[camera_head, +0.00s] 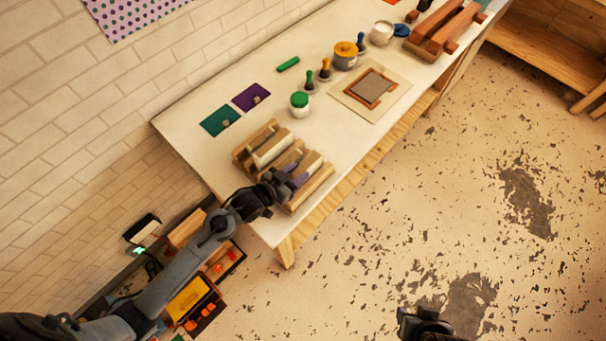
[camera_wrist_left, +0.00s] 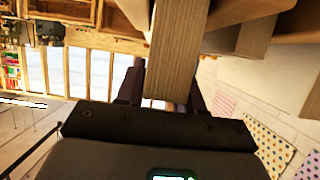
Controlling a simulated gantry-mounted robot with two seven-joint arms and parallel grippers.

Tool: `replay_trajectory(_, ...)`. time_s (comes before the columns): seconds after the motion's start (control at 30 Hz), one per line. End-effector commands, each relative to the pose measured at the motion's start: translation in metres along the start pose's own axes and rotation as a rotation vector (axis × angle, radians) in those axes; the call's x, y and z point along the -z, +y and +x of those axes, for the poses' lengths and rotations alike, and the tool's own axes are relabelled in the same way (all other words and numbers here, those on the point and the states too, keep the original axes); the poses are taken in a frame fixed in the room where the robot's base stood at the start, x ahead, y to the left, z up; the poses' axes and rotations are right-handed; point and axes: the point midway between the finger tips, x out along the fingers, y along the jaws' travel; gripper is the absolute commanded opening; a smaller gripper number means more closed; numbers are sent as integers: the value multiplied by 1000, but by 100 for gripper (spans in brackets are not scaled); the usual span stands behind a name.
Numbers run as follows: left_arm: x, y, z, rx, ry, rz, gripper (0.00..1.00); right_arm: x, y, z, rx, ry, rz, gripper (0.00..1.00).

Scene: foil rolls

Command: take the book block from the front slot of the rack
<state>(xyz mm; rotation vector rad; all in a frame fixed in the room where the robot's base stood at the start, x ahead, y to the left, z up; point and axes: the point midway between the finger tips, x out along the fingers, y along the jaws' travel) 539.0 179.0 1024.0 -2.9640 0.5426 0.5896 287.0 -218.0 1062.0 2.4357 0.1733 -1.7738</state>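The wooden rack (camera_head: 318,188) stands near the left end of the white table and holds several pale blocks in its slots. My left gripper (camera_head: 283,185) is at the rack's front-left part and hides some of it. In the left wrist view the book block (camera_wrist_left: 176,50), with a ribbed tan face, reaches down between the two fingers of my left gripper (camera_wrist_left: 167,92). The fingers lie against its two sides, with no clear gap. The block still stands among the rack's wooden parts. My right gripper (camera_head: 427,322) is at the bottom right, over the floor, away from the table; its fingers are unclear.
On the table (camera_head: 225,165) are a green card (camera_head: 219,121), a purple card (camera_head: 250,97), a green-lidded jar (camera_head: 299,103), a framed panel (camera_head: 370,88) and a yellow-lidded tin (camera_head: 345,54). An orange tool box (camera_head: 190,297) is below the table's left end.

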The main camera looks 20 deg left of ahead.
Motion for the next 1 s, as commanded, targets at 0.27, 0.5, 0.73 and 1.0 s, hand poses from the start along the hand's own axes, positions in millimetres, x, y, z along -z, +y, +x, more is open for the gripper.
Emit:
replay_trajectory(0.27,0,0,0,0,0,0,0,0,2,0,-6,0,-7,43)
replay_trajectory(0.5,2,0,0,0,3,0,0,0,2,0,-5,0,-6,43)
replay_trajectory(0.73,5,0,-1,0,4,1,0,0,1,0,-2,1,-2,43)
replay_trajectory(1.0,25,-1,-10,1,6,0,0,0,0,1,2,2,3,43)
